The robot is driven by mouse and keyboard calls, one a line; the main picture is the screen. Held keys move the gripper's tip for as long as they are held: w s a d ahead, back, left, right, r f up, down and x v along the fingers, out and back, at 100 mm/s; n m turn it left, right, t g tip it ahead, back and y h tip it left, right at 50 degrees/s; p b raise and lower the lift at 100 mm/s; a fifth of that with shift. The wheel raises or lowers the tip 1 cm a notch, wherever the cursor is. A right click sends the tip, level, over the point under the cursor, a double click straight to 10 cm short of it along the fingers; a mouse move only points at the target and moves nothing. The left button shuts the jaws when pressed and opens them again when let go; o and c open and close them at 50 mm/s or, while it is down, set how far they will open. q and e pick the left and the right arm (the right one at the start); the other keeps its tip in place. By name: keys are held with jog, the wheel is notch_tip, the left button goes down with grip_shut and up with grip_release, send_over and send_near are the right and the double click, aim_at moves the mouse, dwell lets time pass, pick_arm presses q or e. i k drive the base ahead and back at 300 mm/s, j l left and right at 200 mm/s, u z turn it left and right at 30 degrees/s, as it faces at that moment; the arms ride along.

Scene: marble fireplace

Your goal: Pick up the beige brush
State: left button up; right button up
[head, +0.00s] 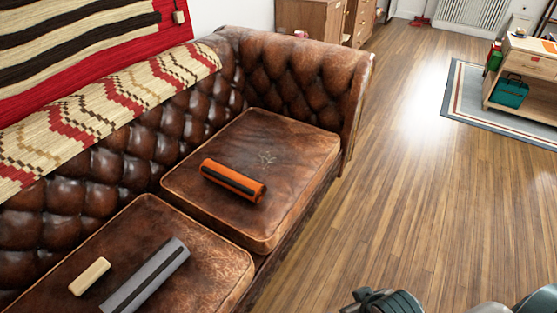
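The beige brush (90,276) is a small, pale block with rounded ends. It lies on the near seat cushion of a brown leather sofa, at the lower left of the head view, to the left of a long grey object. No bristles can be made out. Neither of my grippers can be made out; only dark and grey parts of my own body show at the bottom right edge, well apart from the brush.
The grey object (147,276) lies close beside the brush on the sofa's near cushion (215,262). An orange and black object (233,181) lies on the far cushion (290,135). The tufted backrest (120,165) rises behind. Wooden floor (400,180) to the right is clear.

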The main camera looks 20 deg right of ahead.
aim_at(99, 270)
jog(key=u, duration=1.55)
